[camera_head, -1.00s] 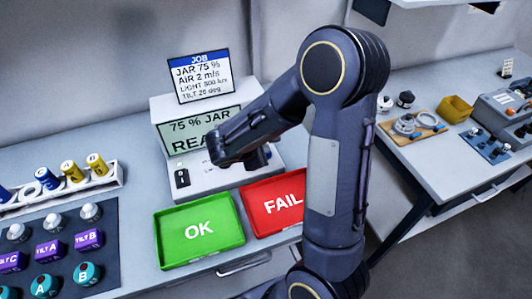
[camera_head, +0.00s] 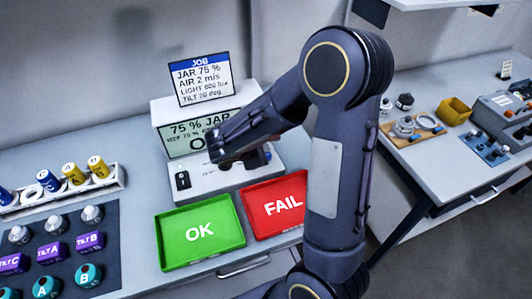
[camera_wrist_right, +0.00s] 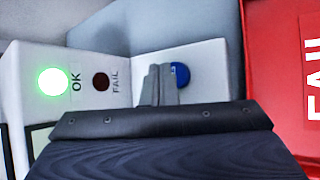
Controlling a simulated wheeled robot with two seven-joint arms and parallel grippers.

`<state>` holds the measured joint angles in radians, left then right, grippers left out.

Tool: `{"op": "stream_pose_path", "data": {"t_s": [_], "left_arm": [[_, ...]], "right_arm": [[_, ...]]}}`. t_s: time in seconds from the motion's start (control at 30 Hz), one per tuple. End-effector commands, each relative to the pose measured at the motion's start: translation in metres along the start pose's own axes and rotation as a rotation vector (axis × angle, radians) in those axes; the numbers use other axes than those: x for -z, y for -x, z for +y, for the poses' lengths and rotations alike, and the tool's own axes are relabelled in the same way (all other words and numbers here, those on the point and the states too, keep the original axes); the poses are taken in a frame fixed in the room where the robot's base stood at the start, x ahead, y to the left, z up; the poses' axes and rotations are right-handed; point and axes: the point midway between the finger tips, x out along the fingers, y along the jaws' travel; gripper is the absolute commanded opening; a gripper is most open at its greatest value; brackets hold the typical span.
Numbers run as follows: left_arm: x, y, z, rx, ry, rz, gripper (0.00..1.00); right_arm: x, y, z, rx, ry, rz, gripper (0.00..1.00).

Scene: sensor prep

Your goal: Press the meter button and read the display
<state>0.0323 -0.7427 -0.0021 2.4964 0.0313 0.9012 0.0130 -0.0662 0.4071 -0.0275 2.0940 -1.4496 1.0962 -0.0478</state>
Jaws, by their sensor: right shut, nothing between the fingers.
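The white meter (camera_head: 215,183) stands on the left bench. Its display (camera_head: 181,146) shows "75 % JAR", a smaller line starting "REF 75 %", and a large "O"; my right gripper hides the rest. In the right wrist view a green lamp (camera_wrist_right: 53,81) beside "OK" is lit, and the lamp (camera_wrist_right: 100,81) beside "FAIL" is dark. The blue button (camera_wrist_right: 181,73) is partly hidden behind the fingertips of my right gripper (camera_wrist_right: 160,84), which is shut and empty. I cannot tell whether they touch. My left gripper is not in view.
A job card (camera_head: 203,79) stands on top of the meter. The green OK tray (camera_head: 174,227) and the red FAIL tray (camera_head: 258,226) lie empty in front. Sensors sit on a dark mat (camera_head: 66,231) at left, near a battery rack (camera_head: 100,188). Another bench stands at right.

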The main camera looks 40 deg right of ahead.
Motion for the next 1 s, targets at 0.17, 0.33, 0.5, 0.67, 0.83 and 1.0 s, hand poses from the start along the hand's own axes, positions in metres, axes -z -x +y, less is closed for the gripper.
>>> {"op": "stream_pose_path", "data": {"t_s": [0.17,0.33,0.5,0.67,0.83,1.0], "left_arm": [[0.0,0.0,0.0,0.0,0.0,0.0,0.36],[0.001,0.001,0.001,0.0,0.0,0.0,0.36],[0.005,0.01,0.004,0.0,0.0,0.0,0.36],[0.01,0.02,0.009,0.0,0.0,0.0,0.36],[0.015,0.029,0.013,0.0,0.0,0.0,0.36],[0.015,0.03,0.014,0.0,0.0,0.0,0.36]], "right_arm": [[0.0,0.0,0.0,0.0,-0.001,0.0,0.0],[-0.001,0.002,0.001,0.0,-0.001,0.0,0.0],[-0.008,0.011,0.008,-0.001,-0.003,0.0,0.0],[-0.017,0.023,0.017,0.0,-0.002,0.0,0.0],[-0.025,0.034,0.025,-0.001,-0.002,-0.001,0.0],[-0.026,0.035,0.026,0.0,-0.001,-0.001,0.0]]}}
